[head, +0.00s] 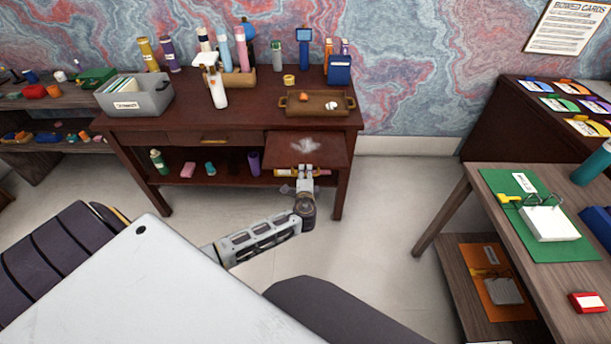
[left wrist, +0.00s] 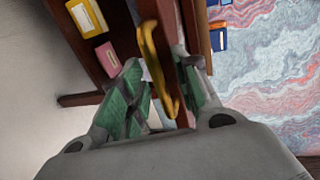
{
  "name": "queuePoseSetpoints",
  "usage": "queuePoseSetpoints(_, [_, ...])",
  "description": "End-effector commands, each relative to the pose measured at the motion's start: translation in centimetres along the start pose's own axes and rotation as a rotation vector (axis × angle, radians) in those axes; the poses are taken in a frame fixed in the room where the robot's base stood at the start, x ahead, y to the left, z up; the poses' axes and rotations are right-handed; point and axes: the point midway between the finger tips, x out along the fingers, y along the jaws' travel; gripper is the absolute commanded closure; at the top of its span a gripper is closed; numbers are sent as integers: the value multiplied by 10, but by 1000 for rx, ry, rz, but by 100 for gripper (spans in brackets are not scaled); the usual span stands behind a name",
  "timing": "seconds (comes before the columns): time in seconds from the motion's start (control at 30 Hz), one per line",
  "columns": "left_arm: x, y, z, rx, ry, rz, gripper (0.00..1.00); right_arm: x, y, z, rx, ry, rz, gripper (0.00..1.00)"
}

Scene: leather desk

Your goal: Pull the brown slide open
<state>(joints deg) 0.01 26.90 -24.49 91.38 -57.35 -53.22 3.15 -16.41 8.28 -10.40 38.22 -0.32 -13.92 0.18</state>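The brown slide (head: 325,150) is a flat panel at the right of the dark wooden desk's front, standing out from it, with a pale smudge on top. My left gripper (head: 301,172) is at its front edge. My right gripper is not in view.
The desk top (head: 265,113) holds a grey file box (head: 150,97), bottles, a wooden tray (head: 297,107) and a blue box (head: 340,70). A closed drawer (head: 213,140) is left of the slide. A low shelf with small items is below. A second table (head: 465,215) stands at right.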

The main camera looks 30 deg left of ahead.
Motion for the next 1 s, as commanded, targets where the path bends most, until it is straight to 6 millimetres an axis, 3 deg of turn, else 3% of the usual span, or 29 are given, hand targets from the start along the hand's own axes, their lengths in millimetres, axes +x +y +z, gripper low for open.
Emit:
queuePoseSetpoints(0.37, [-18, 1, 0, 0, 0, 1, 68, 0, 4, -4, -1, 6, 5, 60])
queuePoseSetpoints(1.0, [-92, 1, 0, -1, 0, 2, 68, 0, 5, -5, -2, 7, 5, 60])
